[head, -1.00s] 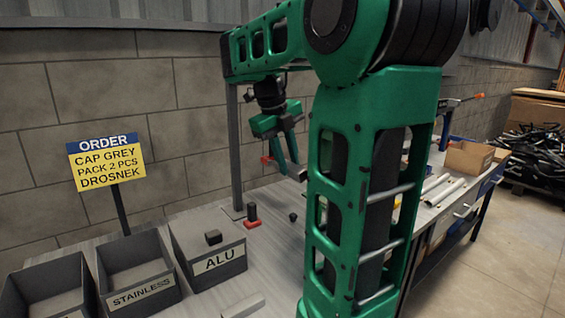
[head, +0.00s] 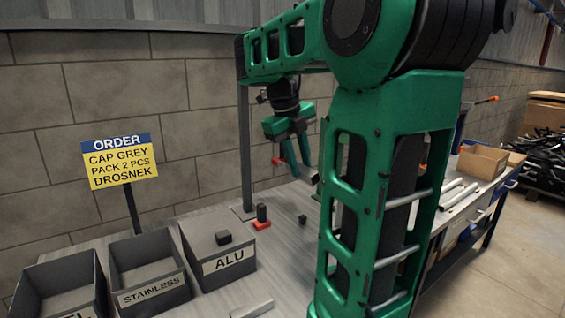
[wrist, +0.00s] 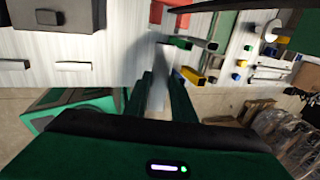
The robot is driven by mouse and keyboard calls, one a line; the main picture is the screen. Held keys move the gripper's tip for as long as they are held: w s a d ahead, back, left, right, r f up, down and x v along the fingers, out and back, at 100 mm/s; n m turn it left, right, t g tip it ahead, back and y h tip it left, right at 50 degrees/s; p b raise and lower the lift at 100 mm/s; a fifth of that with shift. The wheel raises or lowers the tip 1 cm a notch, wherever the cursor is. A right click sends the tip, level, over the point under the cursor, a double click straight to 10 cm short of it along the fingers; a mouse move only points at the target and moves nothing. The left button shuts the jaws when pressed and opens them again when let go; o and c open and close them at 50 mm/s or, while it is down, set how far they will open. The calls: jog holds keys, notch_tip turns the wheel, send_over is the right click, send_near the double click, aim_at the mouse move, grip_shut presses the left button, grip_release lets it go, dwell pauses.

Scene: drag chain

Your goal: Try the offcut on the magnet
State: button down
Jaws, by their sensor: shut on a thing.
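My gripper (head: 303,182) hangs over the workbench with its fingers pointing down, shut on a small grey piece that looks like the offcut (head: 316,180). In the wrist view the pale grey offcut (wrist: 157,94) shows between the two green fingers. It is held above the bench, apart from other things. A dark upright post on a red foot (head: 262,217), perhaps the magnet, stands on the bench left of and below my gripper in the head view. My arm hides part of the bench to the right.
Open dark bins stand at left; two read STAINLESS (head: 150,292) and ALU (head: 229,263). A dark block (head: 223,238) shows at the ALU bin. A pale bar (head: 252,308) lies in front. A small dark knob (head: 302,219) is near the post. An order sign (head: 120,160) stands behind.

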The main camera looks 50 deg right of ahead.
aim_at(315, 173)
jog(key=shift+s+a+r, duration=0.15)
jog(key=shift+s+a, duration=0.05)
jog(key=shift+s, duration=0.6)
jog(key=shift+s+a+r, duration=0.2)
jog(key=shift+s, duration=0.65)
jog(key=shift+s+a+r, duration=0.15)
jog(key=shift+s+a, duration=0.05)
jog(key=shift+s, duration=0.6)
dwell(4.6)
